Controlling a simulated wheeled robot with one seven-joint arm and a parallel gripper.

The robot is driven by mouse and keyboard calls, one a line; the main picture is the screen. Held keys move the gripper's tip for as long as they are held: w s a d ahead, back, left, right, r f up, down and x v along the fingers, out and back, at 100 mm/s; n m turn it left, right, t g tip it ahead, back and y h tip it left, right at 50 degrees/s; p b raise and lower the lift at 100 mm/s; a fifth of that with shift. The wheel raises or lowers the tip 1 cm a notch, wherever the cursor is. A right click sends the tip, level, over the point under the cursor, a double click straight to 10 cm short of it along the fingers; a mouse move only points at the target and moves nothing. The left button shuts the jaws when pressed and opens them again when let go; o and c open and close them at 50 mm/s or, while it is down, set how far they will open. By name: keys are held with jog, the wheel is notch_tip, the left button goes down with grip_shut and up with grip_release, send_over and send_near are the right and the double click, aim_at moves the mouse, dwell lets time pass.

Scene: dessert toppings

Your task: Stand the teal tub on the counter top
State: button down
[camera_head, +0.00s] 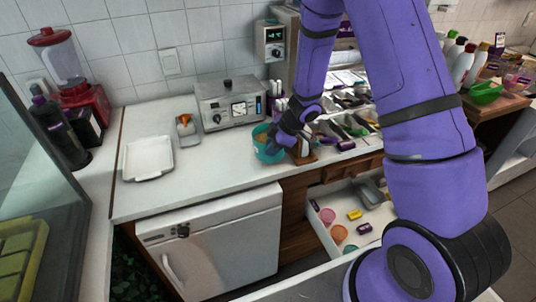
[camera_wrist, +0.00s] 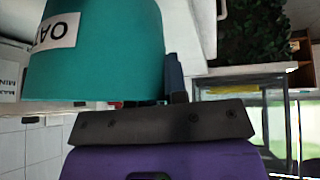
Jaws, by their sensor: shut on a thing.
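The teal tub (camera_head: 268,152) is in the head view, at the counter (camera_head: 215,162) near its front edge. It looks roughly upright, with something light brown inside. My gripper (camera_head: 277,137) is shut on its right side. I cannot tell whether its base touches the counter. In the wrist view the tub (camera_wrist: 105,75) fills the upper left, with a white label upside down in the picture. A dark finger of my gripper (camera_wrist: 175,80) is against its wall; the other finger is hidden.
A grey metal appliance (camera_head: 228,104) stands behind the tub. A white tray (camera_head: 147,157) lies to the left, with free counter between. A rack of toppings and utensils (camera_head: 350,125) is to the right. An open drawer (camera_head: 335,215) holds several cups below.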

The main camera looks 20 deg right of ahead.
aim_at(263, 160)
jog(key=shift+w+a+f, duration=0.2)
jog(key=shift+w+a, duration=0.15)
jog(key=shift+w, duration=0.35)
jog(key=shift+f, duration=1.6)
jog(key=c, duration=1.1)
grip_release()
jog(key=shift+f, duration=0.1)
jog(key=shift+c, duration=0.2)
